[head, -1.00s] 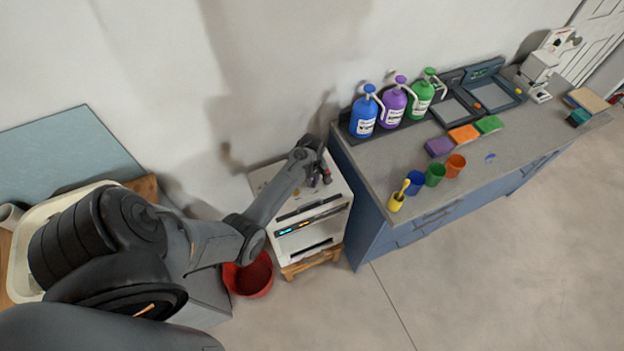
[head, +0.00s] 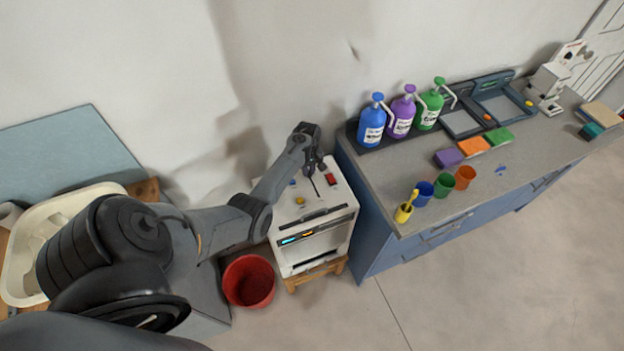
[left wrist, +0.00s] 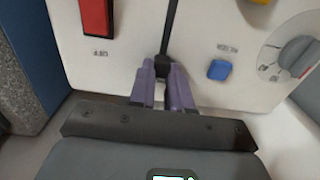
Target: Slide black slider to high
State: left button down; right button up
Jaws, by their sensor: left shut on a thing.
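The black slider (left wrist: 162,70) sits in a dark vertical slot on a white panel, near the slot's lower end in the left wrist view. My left gripper (left wrist: 164,72) has its two purple fingers closed on the slider from both sides, so the slider is partly hidden. In the head view my left gripper (head: 313,172) reaches down onto the top of the white machine (head: 345,196), at the far part of the slot. Its fingertips are small there. My right gripper is not in view.
Beside the slider are a red switch (left wrist: 95,16), a blue button (left wrist: 219,69) and a grey dial (left wrist: 297,57). A yellow knob (head: 300,201) shows on the machine top. A blue cabinet (head: 370,225) stands close on the right. A red bucket (head: 249,282) stands at left.

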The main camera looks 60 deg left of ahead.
pick_arm(q)
jog(key=shift+a+f, duration=0.1)
jog(key=c, duration=1)
grip_release()
jog(key=shift+a, duration=0.1)
jog(key=shift+c, duration=0.2)
jog(key=shift+r, duration=0.2)
notch_tip(320, 180, up, 11)
jog(key=p, duration=0.1)
jog(key=shift+f+p, duration=0.2)
jog(key=shift+p, duration=0.1)
